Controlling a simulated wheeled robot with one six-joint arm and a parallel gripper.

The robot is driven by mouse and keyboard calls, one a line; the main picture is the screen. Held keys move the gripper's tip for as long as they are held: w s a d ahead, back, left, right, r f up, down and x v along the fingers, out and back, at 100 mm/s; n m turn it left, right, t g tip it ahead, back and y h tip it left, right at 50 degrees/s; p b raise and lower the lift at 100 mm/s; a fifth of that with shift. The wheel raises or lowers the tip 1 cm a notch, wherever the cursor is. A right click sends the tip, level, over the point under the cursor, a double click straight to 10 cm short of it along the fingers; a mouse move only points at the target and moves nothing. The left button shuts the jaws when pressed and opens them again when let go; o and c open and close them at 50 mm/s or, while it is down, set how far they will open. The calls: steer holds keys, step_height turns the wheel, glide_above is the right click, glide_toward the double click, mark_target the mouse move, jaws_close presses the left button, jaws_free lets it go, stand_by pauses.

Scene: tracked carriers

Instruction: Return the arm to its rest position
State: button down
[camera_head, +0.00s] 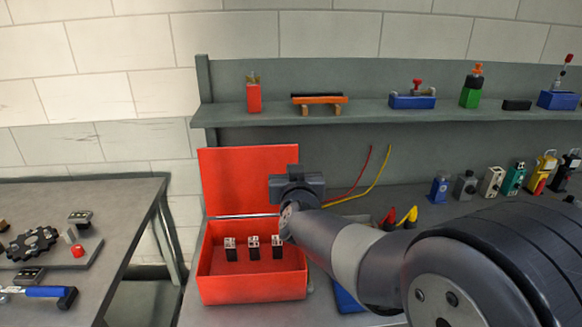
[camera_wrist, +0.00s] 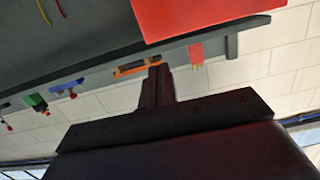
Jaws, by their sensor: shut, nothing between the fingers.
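My arm reaches in from the lower right in the head view. My gripper (camera_head: 297,186) is at its end, in front of the open lid of a red box, above the box's right side. The wrist view shows the dark fingers of my gripper (camera_wrist: 160,72) pressed together with nothing between them. That view is turned over, with the red lid (camera_wrist: 200,14) at its top. The fingers point toward the shelf and wall and appear apart from everything. The fingertips are hard to make out in the head view.
The open red box (camera_head: 252,287) stands on the bench with several small dark-and-silver parts inside. A shelf (camera_head: 370,112) behind holds several tools. More coloured items (camera_head: 514,178) line the bench at right. A side table (camera_head: 110,225) with a gear (camera_head: 32,244) is at left.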

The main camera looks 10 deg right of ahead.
steer(key=shift+s, duration=0.6)
